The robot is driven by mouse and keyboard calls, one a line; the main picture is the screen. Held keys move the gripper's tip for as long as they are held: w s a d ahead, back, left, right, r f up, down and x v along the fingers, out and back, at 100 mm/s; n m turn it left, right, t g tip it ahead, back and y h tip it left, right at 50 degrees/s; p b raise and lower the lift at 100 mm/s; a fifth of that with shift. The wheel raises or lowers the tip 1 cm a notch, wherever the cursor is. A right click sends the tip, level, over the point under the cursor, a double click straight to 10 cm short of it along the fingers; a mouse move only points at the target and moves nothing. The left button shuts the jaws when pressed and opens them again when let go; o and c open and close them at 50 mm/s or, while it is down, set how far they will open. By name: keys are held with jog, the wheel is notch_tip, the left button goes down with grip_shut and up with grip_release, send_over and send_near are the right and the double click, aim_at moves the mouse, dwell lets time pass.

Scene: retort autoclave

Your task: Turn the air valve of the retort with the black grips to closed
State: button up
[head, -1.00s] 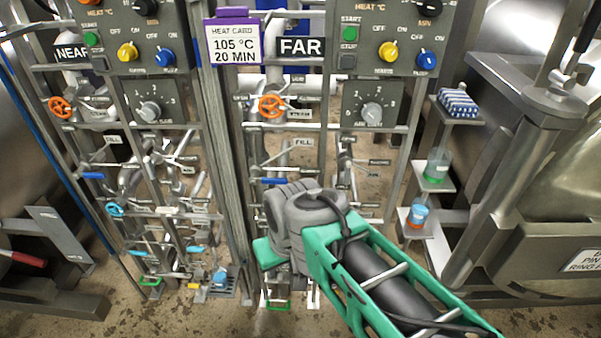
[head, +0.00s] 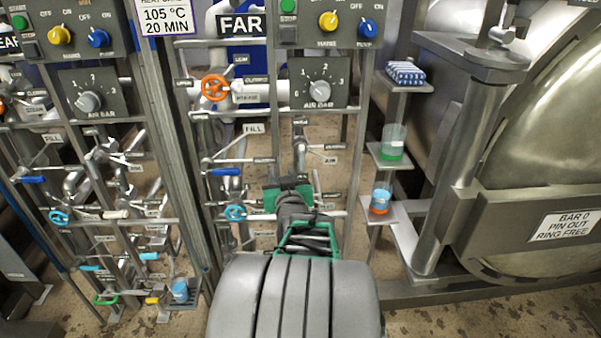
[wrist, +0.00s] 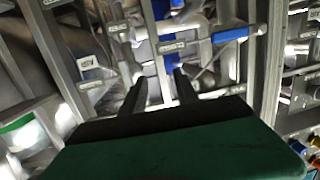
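The far station's rack, under the FAR sign (head: 240,24), has a grey vertical valve and pipe (head: 300,152) with small label plates beside it, too small to read surely. I cannot make out black grips on it. My gripper (wrist: 160,80) shows two dark fingers, apart with nothing clearly between them, pointing at grey pipes and rods in the wrist view. In the head view my green gripper body is just below that pipe, and its fingertips are hidden. I cannot tell whether they touch anything.
The far rack also carries an orange wheel (head: 214,88), a blue lever (head: 226,172) and a cyan wheel (head: 235,212). Shelves at right hold a striped pack (head: 405,73), a green-bottomed beaker (head: 392,142) and an orange-and-blue cup (head: 380,201). The near rack stands left.

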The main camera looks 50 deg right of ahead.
aim_at(302, 157)
jog(key=s+d+m+h, duration=0.2)
jog(key=s+d+h, duration=0.1)
jog(key=s+d, duration=0.1)
jog(key=shift+g, duration=0.3)
jog(key=x, duration=0.5)
jog(key=r+x, duration=0.1)
jog(key=x, duration=0.1)
jog(key=shift+w+d, duration=0.25)
jog(key=shift+d, duration=0.1)
grip_shut()
